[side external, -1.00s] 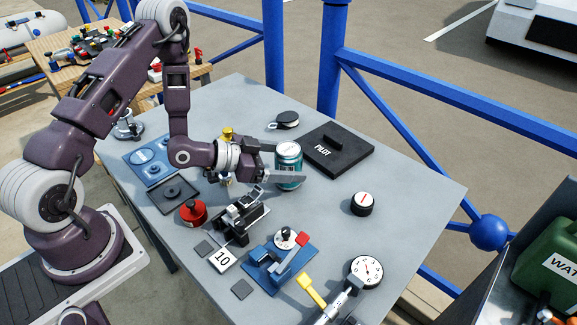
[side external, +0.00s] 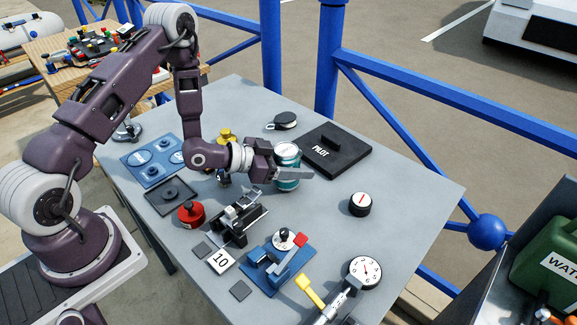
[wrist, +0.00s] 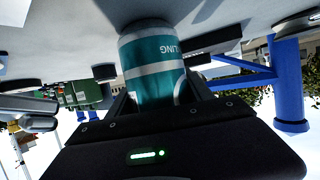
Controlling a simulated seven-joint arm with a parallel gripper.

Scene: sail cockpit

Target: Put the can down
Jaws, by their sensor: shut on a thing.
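The can (side external: 287,179) is teal with a pale band and a silver top. It stands upright at the middle of the grey table in the side view. My gripper (side external: 290,170) reaches it from the left, low and nearly level, and is shut on its sides. The can also shows in the wrist view (wrist: 152,52), between the fingers and close to the palm, with the picture upside down. Its base is at or very near the table top; I cannot tell whether it touches.
A black PILOT case (side external: 335,152) lies close behind the can to the right. A black pulley block (side external: 283,121) is behind. A black-sided dial (side external: 360,203) stands right. The table's right side is mostly clear.

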